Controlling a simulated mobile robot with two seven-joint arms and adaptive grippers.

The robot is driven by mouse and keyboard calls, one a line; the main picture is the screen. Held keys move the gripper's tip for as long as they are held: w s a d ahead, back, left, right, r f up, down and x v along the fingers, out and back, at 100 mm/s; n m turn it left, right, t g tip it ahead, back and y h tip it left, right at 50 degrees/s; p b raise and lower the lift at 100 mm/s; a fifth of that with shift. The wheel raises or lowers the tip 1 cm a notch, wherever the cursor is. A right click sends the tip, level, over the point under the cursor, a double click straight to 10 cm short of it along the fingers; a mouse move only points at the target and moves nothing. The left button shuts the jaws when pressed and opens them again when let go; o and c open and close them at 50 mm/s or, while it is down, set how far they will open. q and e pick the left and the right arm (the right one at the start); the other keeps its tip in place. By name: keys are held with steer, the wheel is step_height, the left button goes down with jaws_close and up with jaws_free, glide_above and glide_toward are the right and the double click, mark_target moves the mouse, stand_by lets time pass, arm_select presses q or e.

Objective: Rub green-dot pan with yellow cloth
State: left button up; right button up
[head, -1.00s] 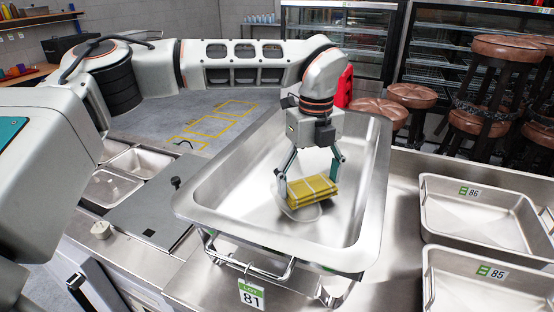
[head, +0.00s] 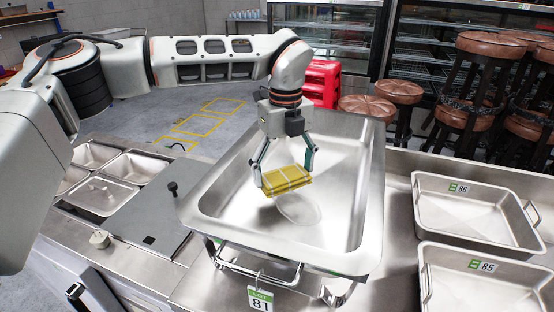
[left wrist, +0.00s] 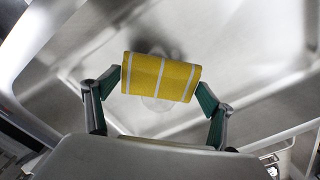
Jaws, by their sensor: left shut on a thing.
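A large steel pan (head: 222,208) with sloping walls sits in a wire stand tagged 81. A pale round smear (head: 298,208) shows on its floor, also in the left wrist view (left wrist: 158,104). My left gripper (head: 284,172) is shut on a folded yellow cloth (head: 286,181) with pale stripes. The cloth (left wrist: 160,78) lies between both fingers in the left wrist view, inside the pan's outline. It is behind the smear in the head view and looks a little above the floor; contact is unclear. I cannot make out a green dot. My right gripper is not in view.
Two smaller steel pans, labelled 86 (head: 480,208) and 85 (head: 485,285), stand on the counter at right. Sunken steel containers (head: 135,167) and a flat lid (head: 150,222) are at left.

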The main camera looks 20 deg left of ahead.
arm_select(q)
steer(key=shift+a+r+p, duration=0.15)
steer(key=shift+r+p, duration=0.35)
steer(key=shift+r, duration=1.45)
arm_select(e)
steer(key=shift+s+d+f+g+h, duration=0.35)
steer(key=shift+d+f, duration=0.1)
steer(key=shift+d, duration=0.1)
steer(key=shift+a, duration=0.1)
